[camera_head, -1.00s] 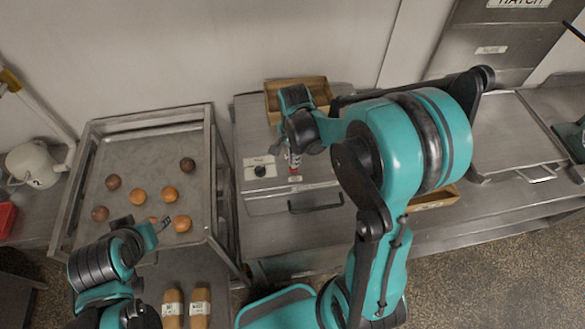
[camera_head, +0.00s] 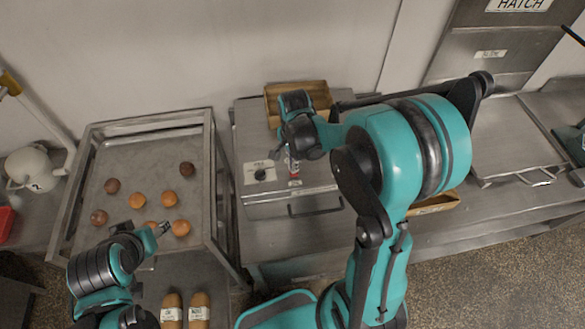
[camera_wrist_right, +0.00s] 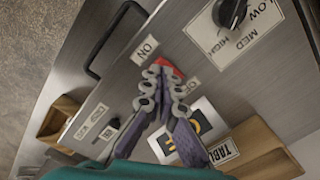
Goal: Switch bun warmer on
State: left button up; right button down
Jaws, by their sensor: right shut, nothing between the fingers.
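The bun warmer (camera_head: 275,208) is a steel box on the counter with a drawer handle and a dial. Its red switch (camera_wrist_right: 168,68) shows in the right wrist view beside an "ON" label (camera_wrist_right: 145,48); the fingers partly cover it. My right gripper (camera_wrist_right: 160,80) is shut and empty, its tips at or very close to the switch; contact cannot be told.
The dial (camera_wrist_right: 230,12) has LOW, MED and HIGH marks. A tray rack (camera_head: 212,190) with several buns stands left of the warmer. A wooden box (camera_head: 318,88) sits behind my right gripper, another (camera_head: 436,204) to the right. A white kettle (camera_head: 33,168) stands far left.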

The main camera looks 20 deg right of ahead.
jog(key=shift+f+b, duration=1)
jog(key=shift+f, duration=0.1)
dwell(0.8)
jog(key=shift+r+p, duration=2.5)
jog(key=shift+r, duration=1.1)
jog(key=shift+f, duration=0.1)
